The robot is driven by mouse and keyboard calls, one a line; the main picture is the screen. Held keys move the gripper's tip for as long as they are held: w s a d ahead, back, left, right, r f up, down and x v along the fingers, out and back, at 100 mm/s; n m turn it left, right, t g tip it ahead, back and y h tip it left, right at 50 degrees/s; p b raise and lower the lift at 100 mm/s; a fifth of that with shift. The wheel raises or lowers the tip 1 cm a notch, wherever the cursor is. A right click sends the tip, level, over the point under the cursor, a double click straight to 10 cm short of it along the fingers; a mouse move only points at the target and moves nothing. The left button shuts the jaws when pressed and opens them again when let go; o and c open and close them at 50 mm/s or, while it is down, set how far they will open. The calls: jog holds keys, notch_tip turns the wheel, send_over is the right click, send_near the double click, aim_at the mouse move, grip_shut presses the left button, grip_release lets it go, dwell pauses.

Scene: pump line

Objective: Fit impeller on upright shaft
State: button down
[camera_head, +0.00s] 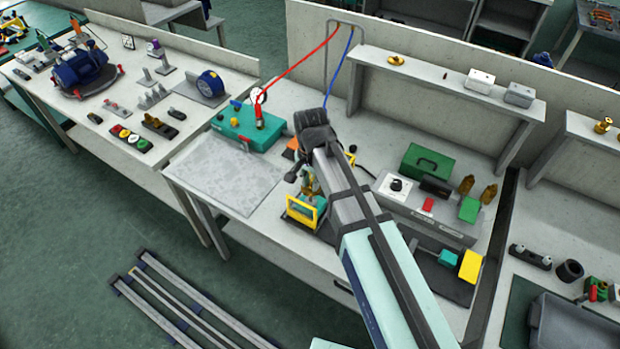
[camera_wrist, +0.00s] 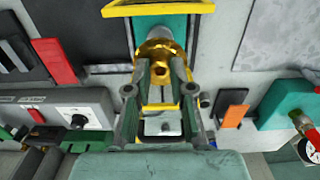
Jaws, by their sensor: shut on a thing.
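My gripper (camera_wrist: 162,66) is shut on a brass-coloured part, which I take to be the impeller (camera_wrist: 160,52), between its fingertips in the wrist view. Behind the impeller is a teal fixture (camera_wrist: 179,27) with a yellow frame (camera_wrist: 158,9). In the head view my gripper (camera_head: 309,183) hangs low over the bench, just behind the same yellow frame (camera_head: 301,213). The impeller is small and largely masked there. I cannot make out the upright shaft clearly, nor tell whether the impeller touches it.
A teal box (camera_head: 247,127) with a gauge and red hose stands behind left. A grey mat (camera_head: 222,172) lies bare at left. At right are a control box (camera_head: 402,190), a green case (camera_head: 426,162) and a yellow-ended teal part (camera_head: 470,266). A shelf (camera_head: 440,77) overhangs the back.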

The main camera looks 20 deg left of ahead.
jog(key=b, duration=0.3)
send_over(311, 201)
jog(key=shift+f, duration=2.8)
jog(key=shift+f, duration=0.3)
jog(key=c, duration=0.9)
grip_release()
jog(key=shift+c, duration=0.2)
jog(key=shift+r, duration=0.1)
jog(key=shift+r+p, duration=2.1)
jog(key=shift+r, duration=0.85)
jog(key=shift+r, duration=0.1)
